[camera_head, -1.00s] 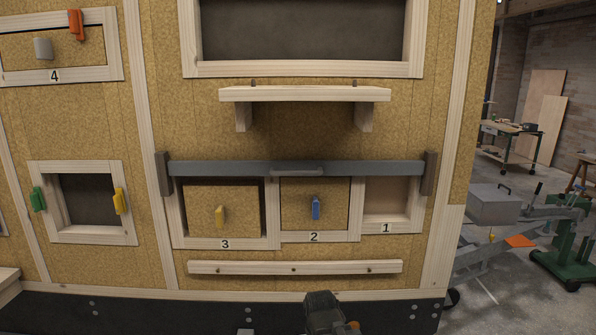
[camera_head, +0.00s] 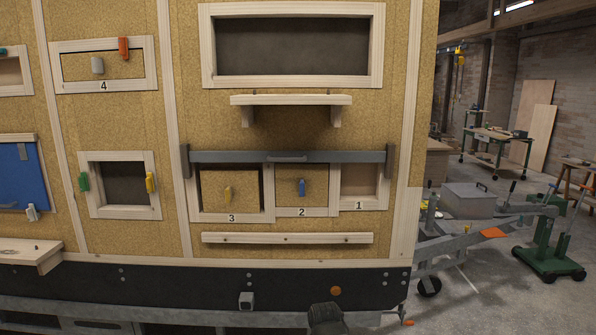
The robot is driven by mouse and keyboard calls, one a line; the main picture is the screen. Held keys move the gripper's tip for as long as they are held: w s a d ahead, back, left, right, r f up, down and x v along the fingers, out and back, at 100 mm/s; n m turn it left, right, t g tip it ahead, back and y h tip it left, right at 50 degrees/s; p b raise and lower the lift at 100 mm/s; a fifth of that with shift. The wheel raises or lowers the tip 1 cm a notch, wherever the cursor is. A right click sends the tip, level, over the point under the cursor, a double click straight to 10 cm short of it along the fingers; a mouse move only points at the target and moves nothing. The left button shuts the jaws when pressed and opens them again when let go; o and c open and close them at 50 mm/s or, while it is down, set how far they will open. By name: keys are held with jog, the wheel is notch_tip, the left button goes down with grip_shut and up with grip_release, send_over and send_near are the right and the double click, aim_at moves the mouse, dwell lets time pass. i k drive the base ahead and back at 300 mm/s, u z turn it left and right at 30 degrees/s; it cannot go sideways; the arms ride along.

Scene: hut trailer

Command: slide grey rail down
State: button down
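The grey rail (camera_head: 235,157) is a long horizontal bar with a handle (camera_head: 287,159) near its middle. It lies across the top of the row of compartments marked 3, 2 and 1, between two dark upright end brackets (camera_head: 185,161) and (camera_head: 389,161). Compartment 1 (camera_head: 358,179) looks open and shallow. A dark part of my arm shows at the bottom edge, well below the rail; my fingertips cannot be made out.
A wooden shelf (camera_head: 290,100) juts out above the rail. A wooden batten (camera_head: 287,238) runs below the compartments. Another shelf (camera_head: 30,252) juts out at lower left. Open floor lies right of the trailer, with a tow hitch and green stand (camera_head: 545,250).

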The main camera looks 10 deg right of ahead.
aim_at(195, 156)
jog(key=z, duration=0.05)
jog(key=k, duration=0.3)
jog(key=u, duration=0.6)
jog(key=i, duration=1.15)
jog(key=u, duration=0.8)
jog(key=k, duration=0.85)
jog(key=u, duration=0.15)
jog(key=i, duration=0.95)
jog(key=z, duration=0.05)
